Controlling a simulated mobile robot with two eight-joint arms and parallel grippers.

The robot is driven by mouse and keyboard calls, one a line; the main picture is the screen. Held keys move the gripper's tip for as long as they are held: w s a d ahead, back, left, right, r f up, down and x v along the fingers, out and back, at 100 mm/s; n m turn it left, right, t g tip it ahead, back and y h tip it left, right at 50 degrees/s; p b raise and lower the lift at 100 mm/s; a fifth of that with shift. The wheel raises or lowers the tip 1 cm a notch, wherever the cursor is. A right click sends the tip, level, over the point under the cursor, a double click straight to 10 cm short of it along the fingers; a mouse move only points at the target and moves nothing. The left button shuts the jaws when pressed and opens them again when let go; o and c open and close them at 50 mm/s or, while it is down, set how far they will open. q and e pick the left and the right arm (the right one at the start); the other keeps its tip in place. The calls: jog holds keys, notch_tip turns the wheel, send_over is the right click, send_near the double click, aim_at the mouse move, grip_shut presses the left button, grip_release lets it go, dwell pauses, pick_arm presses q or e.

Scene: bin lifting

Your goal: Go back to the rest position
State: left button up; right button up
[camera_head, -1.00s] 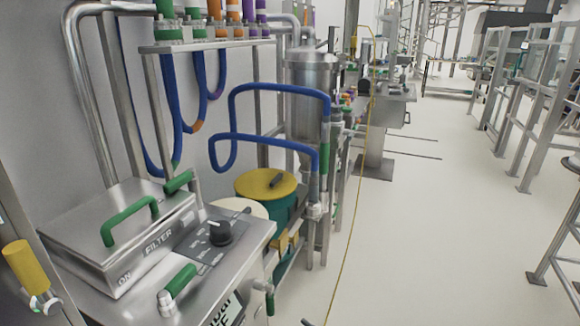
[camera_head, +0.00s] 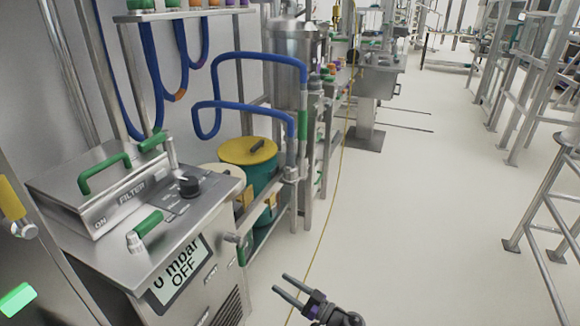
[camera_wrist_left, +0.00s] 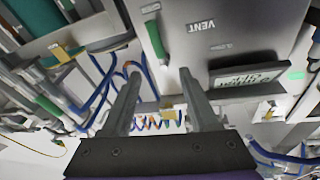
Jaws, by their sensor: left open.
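My left gripper (camera_head: 280,282) shows at the bottom middle of the head view, over the pale floor in front of the machines. Its two dark fingers point up and left, apart, with nothing between them. In the left wrist view the open fingers (camera_wrist_left: 159,74) point up at a steel panel marked VENT (camera_wrist_left: 215,40). My right gripper is in neither view now.
A steel filter machine (camera_head: 200,192) with a 0 mbar OFF display stands at left. Behind it are a teal bin with a yellow lid (camera_head: 247,151), blue hoses (camera_head: 255,57) and a steel vessel (camera_head: 292,75). Metal frames (camera_head: 545,185) stand at right. The floor between (camera_head: 420,220) is clear.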

pick_arm(q)
jog(key=a+r+m+g+h, duration=0.3)
jog(key=a+r, duration=0.3)
jog(key=a, duration=0.5)
jog(key=s+a+r+m+g+h, duration=0.3)
jog(key=s+a+h, duration=0.3)
jog(key=s, duration=0.4)
jog(key=s+f+m+h, duration=0.1)
jog(key=s+m+h, duration=0.45)
jog(key=s, duration=2.25)
notch_tip(320, 180, up, 27)
jog(key=w+n+h+p, duration=0.1)
jog(key=n+h+p, duration=0.1)
jog(key=p, duration=2.3)
jog(key=shift+w+d+r+t, duration=0.2)
jog(key=shift+d+t, duration=0.2)
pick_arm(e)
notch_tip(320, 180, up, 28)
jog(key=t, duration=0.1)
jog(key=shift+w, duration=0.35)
pick_arm(q)
jog(key=shift+s+h, duration=0.15)
jog(key=shift+h, duration=0.1)
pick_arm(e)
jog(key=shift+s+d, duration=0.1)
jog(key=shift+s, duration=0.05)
